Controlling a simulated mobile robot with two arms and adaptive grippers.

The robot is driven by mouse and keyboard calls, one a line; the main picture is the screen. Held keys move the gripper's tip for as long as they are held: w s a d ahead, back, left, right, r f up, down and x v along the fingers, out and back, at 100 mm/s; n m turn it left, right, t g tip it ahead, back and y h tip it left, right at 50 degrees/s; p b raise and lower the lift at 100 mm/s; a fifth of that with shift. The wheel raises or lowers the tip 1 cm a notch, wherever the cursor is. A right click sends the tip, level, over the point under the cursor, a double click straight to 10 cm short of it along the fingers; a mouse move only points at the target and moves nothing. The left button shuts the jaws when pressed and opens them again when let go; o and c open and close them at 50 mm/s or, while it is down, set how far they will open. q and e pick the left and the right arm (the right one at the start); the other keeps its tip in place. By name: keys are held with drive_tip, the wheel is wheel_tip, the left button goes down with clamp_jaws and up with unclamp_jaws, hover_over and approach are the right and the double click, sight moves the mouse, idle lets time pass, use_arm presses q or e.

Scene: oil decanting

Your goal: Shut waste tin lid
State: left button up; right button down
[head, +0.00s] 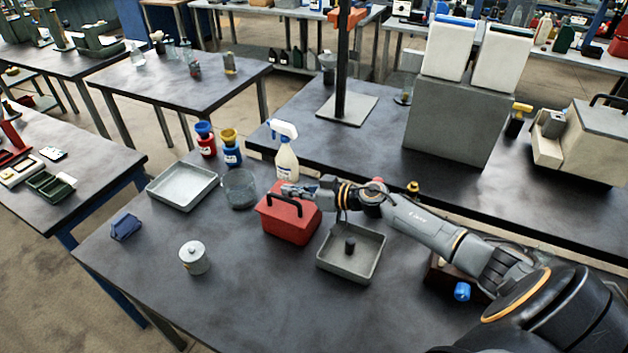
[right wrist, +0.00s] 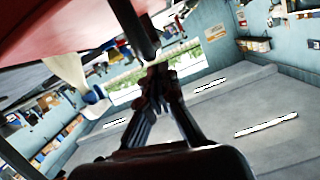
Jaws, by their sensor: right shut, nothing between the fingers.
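The red waste tin (head: 289,228) stands on the near dark table, with a black handle (head: 283,200) on its lid. The lid looks down on the body, but I cannot tell whether it is fully shut. My right gripper (head: 292,190) reaches in from the right at the tin's upper back edge, close to the handle. Its fingers (right wrist: 158,75) are together and empty in the right wrist view. There a red surface of the tin (right wrist: 60,22) and the dark handle bar (right wrist: 133,28) lie close to the fingertips; contact is unclear. My left gripper is not in view.
A grey tray (head: 352,253) holding a dark cylinder stands right of the tin. A glass beaker (head: 240,189), spray bottle (head: 286,155) and metal tray (head: 182,187) stand left and behind. The front middle is clear.

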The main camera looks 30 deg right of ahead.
sight(294, 210)
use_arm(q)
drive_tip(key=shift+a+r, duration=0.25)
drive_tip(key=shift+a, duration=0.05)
use_arm(e)
drive_tip(key=s+d+r, duration=0.5)
drive_tip(key=s, duration=0.2)
drive_tip(key=shift+s+d+r, duration=0.3)
drive_tip(key=shift+s, duration=0.1)
drive_tip(key=shift+f, duration=0.1)
